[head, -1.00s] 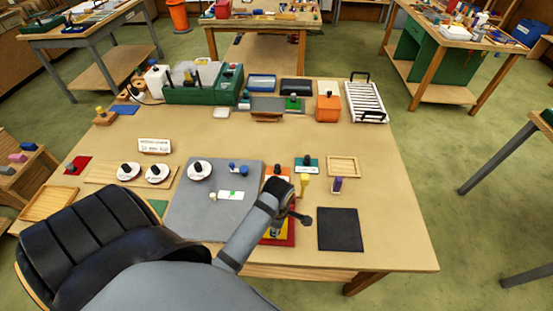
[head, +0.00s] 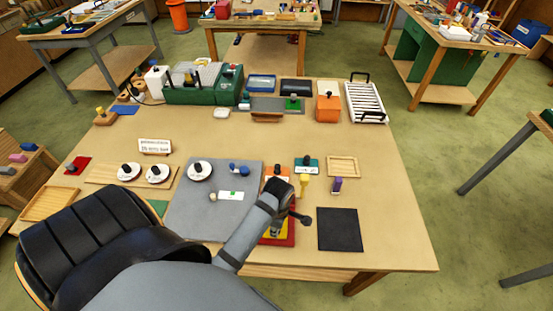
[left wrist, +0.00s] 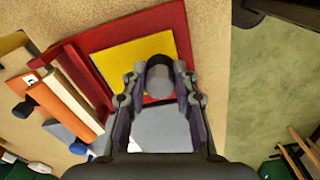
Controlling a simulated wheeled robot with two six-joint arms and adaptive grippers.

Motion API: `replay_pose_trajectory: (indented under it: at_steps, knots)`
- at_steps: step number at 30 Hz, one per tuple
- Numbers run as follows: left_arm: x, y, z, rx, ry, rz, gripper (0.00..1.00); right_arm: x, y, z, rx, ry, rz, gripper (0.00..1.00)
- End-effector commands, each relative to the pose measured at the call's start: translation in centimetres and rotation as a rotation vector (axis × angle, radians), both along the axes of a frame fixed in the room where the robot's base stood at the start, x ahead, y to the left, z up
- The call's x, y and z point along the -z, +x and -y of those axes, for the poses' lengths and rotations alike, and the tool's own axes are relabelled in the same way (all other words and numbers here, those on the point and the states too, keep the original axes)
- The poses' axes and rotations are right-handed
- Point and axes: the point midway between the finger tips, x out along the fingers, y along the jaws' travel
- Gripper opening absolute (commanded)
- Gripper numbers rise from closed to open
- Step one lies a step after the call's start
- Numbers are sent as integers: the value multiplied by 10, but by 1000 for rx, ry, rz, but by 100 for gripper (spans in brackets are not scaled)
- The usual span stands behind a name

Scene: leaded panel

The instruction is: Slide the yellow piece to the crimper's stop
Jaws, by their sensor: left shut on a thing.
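The yellow piece (left wrist: 125,58) lies flat on a red base (left wrist: 96,38) with a raised red edge along its left side. My left gripper (left wrist: 158,92) is shut on the grey round knob (left wrist: 159,76) that stands on the yellow piece. In the head view my left gripper (head: 287,205) is over the red base (head: 287,239), and my wrist hides most of the yellow piece. The crimper's stop cannot be made out clearly. My right gripper is not in view.
An orange block (head: 277,172) and a yellow-handled tool (head: 304,184) stand just behind my gripper. A dark square mat (head: 340,229) lies to the right, and a grey mat (head: 205,222) to the left. The table's front edge is close to the red base.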

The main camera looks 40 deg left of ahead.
Motion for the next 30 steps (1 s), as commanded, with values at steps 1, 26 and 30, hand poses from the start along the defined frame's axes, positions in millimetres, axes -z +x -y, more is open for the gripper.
replay_pose_trajectory:
  at_steps: [1, 26, 30]
  knots:
    - [0, 1, -1, 0, 0, 1, 0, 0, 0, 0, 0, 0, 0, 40]
    - [0, 11, -7, 0, 0, 1, 32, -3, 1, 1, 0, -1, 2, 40]
    - [0, 11, -7, 0, 0, 1, 51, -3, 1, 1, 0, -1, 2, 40]
